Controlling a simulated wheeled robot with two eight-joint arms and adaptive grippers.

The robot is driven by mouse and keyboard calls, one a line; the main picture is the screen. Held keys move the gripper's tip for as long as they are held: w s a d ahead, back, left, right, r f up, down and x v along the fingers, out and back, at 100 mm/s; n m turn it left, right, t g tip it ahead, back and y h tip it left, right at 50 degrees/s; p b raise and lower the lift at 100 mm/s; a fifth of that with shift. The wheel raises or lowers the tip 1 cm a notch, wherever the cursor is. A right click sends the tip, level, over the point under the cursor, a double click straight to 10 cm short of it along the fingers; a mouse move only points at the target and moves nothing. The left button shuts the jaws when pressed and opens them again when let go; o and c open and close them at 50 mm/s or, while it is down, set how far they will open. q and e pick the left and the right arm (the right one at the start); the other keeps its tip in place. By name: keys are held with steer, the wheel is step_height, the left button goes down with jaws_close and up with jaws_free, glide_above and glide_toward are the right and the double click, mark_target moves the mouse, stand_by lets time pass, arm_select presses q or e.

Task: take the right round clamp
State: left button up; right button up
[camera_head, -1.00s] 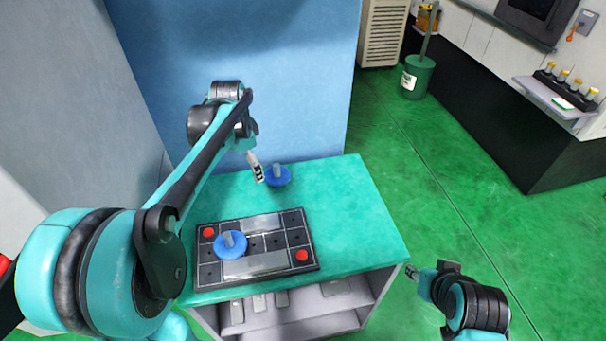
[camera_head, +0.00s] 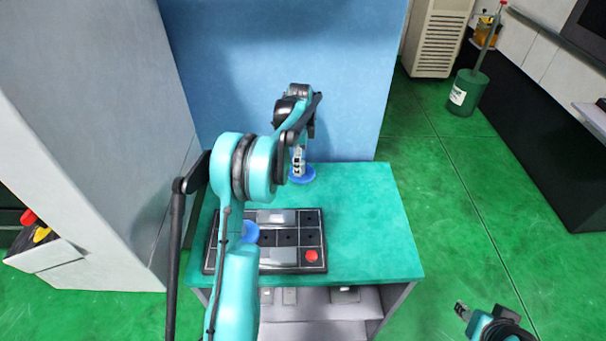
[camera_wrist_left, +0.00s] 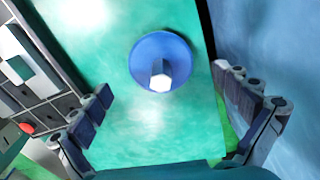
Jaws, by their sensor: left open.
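A round clamp, a blue disc with a pale upright stem, stands at the back of the teal table; its disc (camera_head: 303,177) shows just below my left gripper (camera_head: 298,168) in the head view. In the left wrist view the same clamp (camera_wrist_left: 150,47) lies ahead between the spread fingers of my left gripper (camera_wrist_left: 165,112), which is open and empty. Another blue round clamp (camera_head: 251,233) is on the black tray, partly hidden by my left arm. My right gripper (camera_head: 462,309) is off the table at lower right; its jaw state is unclear.
The black tray (camera_head: 321,225) has dark compartments, metal blocks and a red knob (camera_head: 311,256). The table (camera_head: 375,230) is bare right of the tray. A blue wall (camera_head: 345,110) rises behind it. A green bin (camera_head: 466,95) stands far right.

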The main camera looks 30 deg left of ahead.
mark_target(302, 162)
arm_select(q)
steer(key=f+b, duration=0.1)
steer(key=f, duration=0.3)
steer(key=shift+w+d+f+b, duration=0.1)
steer(key=shift+d+f+b, duration=0.15)
steer(key=shift+b, duration=0.1)
steer(key=shift+r, duration=0.15)
steer(key=shift+c, duration=0.3)
steer(key=c, duration=1.7)
steer(key=shift+r, duration=0.15)
